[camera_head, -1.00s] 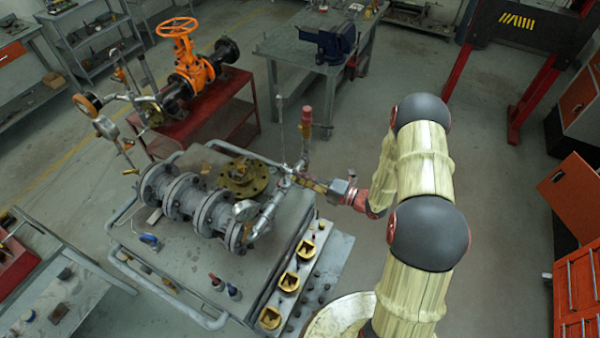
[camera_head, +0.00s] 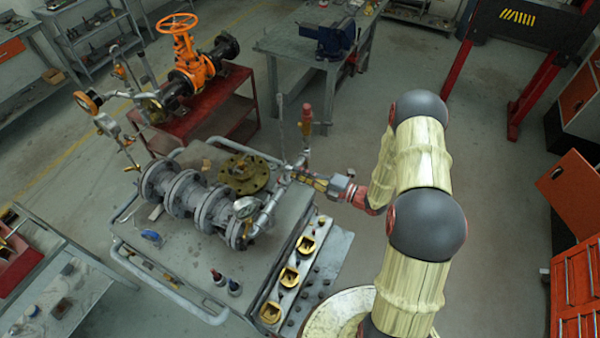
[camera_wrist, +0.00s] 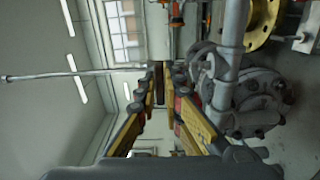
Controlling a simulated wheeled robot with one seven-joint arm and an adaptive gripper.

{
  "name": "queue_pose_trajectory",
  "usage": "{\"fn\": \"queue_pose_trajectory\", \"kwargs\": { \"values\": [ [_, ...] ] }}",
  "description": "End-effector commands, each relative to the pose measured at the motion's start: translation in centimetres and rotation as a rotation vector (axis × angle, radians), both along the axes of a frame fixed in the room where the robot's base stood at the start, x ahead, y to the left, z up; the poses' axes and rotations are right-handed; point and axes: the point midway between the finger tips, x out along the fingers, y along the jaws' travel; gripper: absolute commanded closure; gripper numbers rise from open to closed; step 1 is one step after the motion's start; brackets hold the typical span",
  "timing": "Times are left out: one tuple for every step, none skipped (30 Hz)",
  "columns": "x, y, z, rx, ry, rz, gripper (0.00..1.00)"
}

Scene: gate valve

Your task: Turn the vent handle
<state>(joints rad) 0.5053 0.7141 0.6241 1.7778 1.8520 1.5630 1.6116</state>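A thin grey rod (camera_head: 280,112), which looks like the vent handle, stands upright at the pipe junction (camera_head: 288,172) on the grey bench. In the wrist view the rod (camera_wrist: 75,73) runs sideways from the left, and its near end is hidden by the fingers. My gripper (camera_head: 300,176) reaches in from the right, with its fingertips at the junction. In the wrist view my gripper (camera_wrist: 159,80) has its fingers converging to a narrow gap, with something dark between or behind the tips. I cannot tell whether they hold anything.
Flanged grey pipework (camera_head: 200,205), a brass flange (camera_head: 243,174) and a red-topped upright fitting (camera_head: 306,115) crowd close by. In the wrist view a grey pipe (camera_wrist: 232,45) runs right of the fingers. An orange valve (camera_head: 190,62) stands behind. Open floor lies to the right.

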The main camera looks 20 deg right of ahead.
Motion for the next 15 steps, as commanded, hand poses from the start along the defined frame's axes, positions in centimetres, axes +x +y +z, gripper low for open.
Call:
{"fn": "queue_pose_trajectory", "kwargs": {
  "values": [
    [-0.01, -0.02, -0.05, -0.001, 0.001, -0.001, 0.88],
    [-0.01, -0.01, -0.04, 0.0, 0.0, 0.0, 0.86],
    [-0.01, -0.01, -0.04, 0.0, 0.0, 0.0, 0.84],
    [-0.01, 0.0, -0.03, 0.0, 0.0, 0.0, 0.82],
    [-0.01, 0.0, -0.02, 0.0, 0.0, 0.0, 0.81],
    [-0.02, 0.01, -0.02, 0.0, 0.0, 0.0, 0.78],
    [-0.02, 0.01, -0.01, -0.001, -0.001, 0.0, 0.77],
    [-0.01, 0.01, -0.01, -0.001, -0.001, 0.0, 0.75],
    [-0.01, 0.01, 0.0, -0.001, -0.001, 0.001, 0.73],
    [-0.02, 0.02, 0.0, -0.001, -0.001, 0.001, 0.73],
    [-0.02, 0.02, 0.0, -0.001, -0.001, 0.001, 0.73],
    [-0.02, 0.02, 0.01, -0.001, -0.001, 0.001, 0.73],
    [-0.01, 0.03, 0.01, -0.001, -0.001, 0.001, 0.73],
    [-0.01, 0.03, 0.01, -0.001, -0.001, 0.001, 0.73],
    [-0.01, 0.03, 0.02, -0.001, -0.001, 0.001, 0.73]
  ]
}}
